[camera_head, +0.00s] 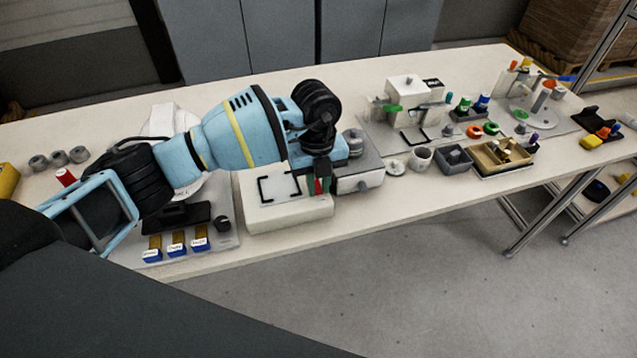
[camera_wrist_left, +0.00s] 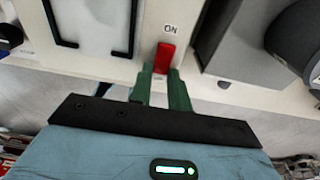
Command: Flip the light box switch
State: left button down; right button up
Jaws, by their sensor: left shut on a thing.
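The light box (camera_head: 285,215) is a low white box near the table's front edge, with black corner marks on top. Its red switch (camera_wrist_left: 165,56) shows in the left wrist view, beside the printed word ON. My left gripper (camera_head: 321,186) reaches down over the box's right end. In the left wrist view its green fingers (camera_wrist_left: 162,75) are shut on the red switch, one on each side of its lower end. The fingers hide part of the switch. My right gripper is in neither view.
A grey block-shaped device (camera_head: 358,174) stands close to the right of the light box. A grey board with blue-and-yellow labelled pieces (camera_head: 177,246) lies to the left. The floor in front is clear.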

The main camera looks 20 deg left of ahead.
pick_arm(q)
jog(key=shift+w+a+g+h, duration=0.1)
jog(key=shift+w+g+h, duration=0.15)
jog(key=shift+g+h, duration=0.25)
jog(key=shift+r+g, duration=0.1)
jog(key=shift+g, duration=0.4)
jog(key=shift+a, duration=0.1)
jog(key=c, duration=1.6)
grip_release()
jog(key=shift+w+r, duration=0.15)
jog(key=shift+r, duration=0.15)
jog(key=v, duration=0.7)
jog(key=shift+a, duration=0.15)
